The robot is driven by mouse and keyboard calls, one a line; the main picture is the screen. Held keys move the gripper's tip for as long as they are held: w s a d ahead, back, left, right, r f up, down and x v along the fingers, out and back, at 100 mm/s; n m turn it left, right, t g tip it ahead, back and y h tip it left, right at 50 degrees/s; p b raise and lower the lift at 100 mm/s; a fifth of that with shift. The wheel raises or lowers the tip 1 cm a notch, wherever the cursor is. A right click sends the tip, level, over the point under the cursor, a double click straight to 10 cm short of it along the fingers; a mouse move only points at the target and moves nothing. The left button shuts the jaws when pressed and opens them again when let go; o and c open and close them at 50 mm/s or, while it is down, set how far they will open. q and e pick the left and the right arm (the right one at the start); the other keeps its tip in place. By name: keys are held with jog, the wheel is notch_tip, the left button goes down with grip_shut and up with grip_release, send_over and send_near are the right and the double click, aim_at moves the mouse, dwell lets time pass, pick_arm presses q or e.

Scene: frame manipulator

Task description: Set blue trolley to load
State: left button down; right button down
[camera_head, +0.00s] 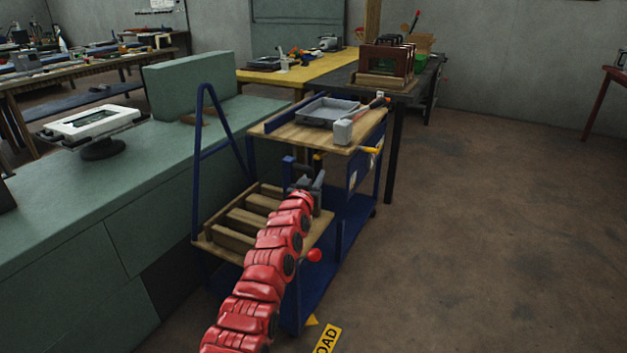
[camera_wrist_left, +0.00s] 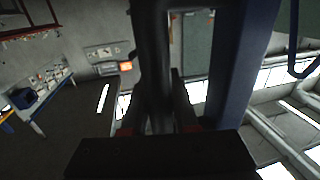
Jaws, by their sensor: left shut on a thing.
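The blue trolley (camera_head: 341,250) stands beside the green counter. It has a blue frame, a wooden top and a lower wooden shelf with open compartments. My left gripper (camera_head: 307,181), at the end of the red arm, is at the trolley's near side, just below the top. In the left wrist view, its fingers (camera_wrist_left: 158,115) are shut around a dark upright bar (camera_wrist_left: 153,50), with a blue post (camera_wrist_left: 243,60) close to the right. I cannot tell exactly how the bar joins the trolley. A yellow floor sign (camera_head: 327,341) shows the letters "OAD". My right gripper is not in view.
A grey tray (camera_head: 322,112) and a mallet (camera_head: 345,131) lie on the trolley top. A red knob (camera_head: 314,255) sticks out near the lower shelf. The green counter (camera_head: 130,215) borders the left. A dark table (camera_head: 345,80) stands behind. Floor to the right is clear.

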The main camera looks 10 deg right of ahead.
pick_arm(q)
jog(key=shift+s+d+f, duration=0.1)
jog(key=shift+d+f, duration=0.1)
jog(key=c, duration=0.7)
grip_release()
jog(key=shift+r, duration=0.1)
jog(key=shift+a, duration=0.1)
jog(key=shift+s, duration=0.1)
jog(key=p+v, duration=0.2)
jog(key=v, duration=1.5)
jog(key=shift+a+p, duration=0.1)
jog(key=shift+p, duration=0.3)
